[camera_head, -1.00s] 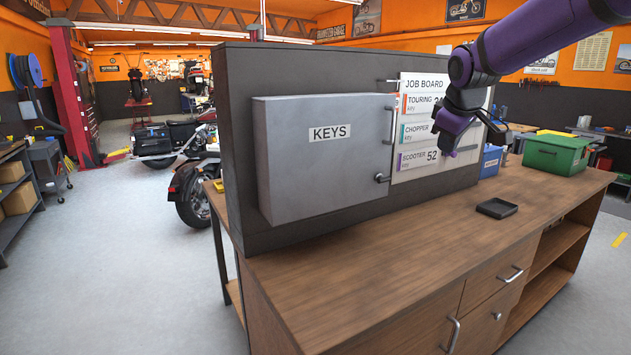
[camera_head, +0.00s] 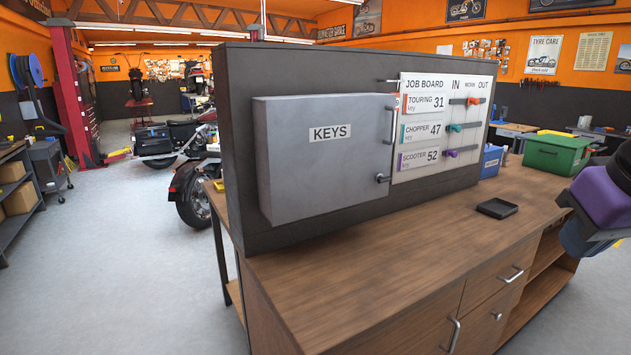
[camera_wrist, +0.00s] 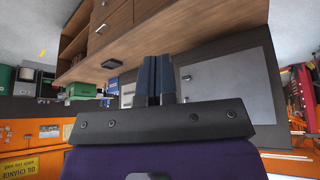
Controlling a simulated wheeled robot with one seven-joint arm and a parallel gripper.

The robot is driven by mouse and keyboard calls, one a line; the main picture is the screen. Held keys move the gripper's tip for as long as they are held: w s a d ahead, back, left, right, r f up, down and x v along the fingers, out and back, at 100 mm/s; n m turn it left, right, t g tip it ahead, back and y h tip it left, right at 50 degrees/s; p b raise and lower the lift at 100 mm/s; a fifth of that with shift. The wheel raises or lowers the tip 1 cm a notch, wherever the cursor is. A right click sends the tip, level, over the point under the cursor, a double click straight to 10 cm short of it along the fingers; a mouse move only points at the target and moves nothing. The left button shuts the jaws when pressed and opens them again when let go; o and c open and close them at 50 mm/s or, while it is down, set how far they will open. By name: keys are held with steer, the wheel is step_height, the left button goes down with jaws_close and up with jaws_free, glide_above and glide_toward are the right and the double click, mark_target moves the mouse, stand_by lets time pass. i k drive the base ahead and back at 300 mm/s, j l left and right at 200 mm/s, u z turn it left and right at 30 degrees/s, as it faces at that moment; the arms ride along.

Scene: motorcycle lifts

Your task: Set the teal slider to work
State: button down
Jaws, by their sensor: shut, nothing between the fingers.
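The job board (camera_head: 411,84) is a white panel on the dark upright wall, with columns headed IN, WORK and OUT. The teal slider (camera_head: 455,128) is on the middle rail, the CHOPPER 47 row, towards the left, IN end. The orange slider (camera_head: 472,101) is on the top rail, farther right, around WORK. The purple slider (camera_head: 451,153) is on the bottom rail at the left end. My gripper (camera_wrist: 157,80) is shut and empty in the wrist view. In the head view my wrist is at the right edge, well apart from the board; the fingertips are not clear there.
A grey KEYS cabinet (camera_head: 325,160) juts out left of the board. A black tray (camera_head: 497,208) lies on the wooden bench (camera_head: 400,260). A green crate (camera_head: 556,153) and a blue bin (camera_head: 490,161) stand right of the board. The space before the board is clear.

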mark_target(452, 128)
steer(key=i+l, duration=0.35)
steer(key=l, duration=0.15)
steer(key=i+l, duration=0.7)
steer(key=l, duration=0.25)
steer(key=i+l, duration=0.3)
steer(key=l, duration=0.2)
steer(key=i+l, duration=0.35)
steer(key=l, duration=0.1)
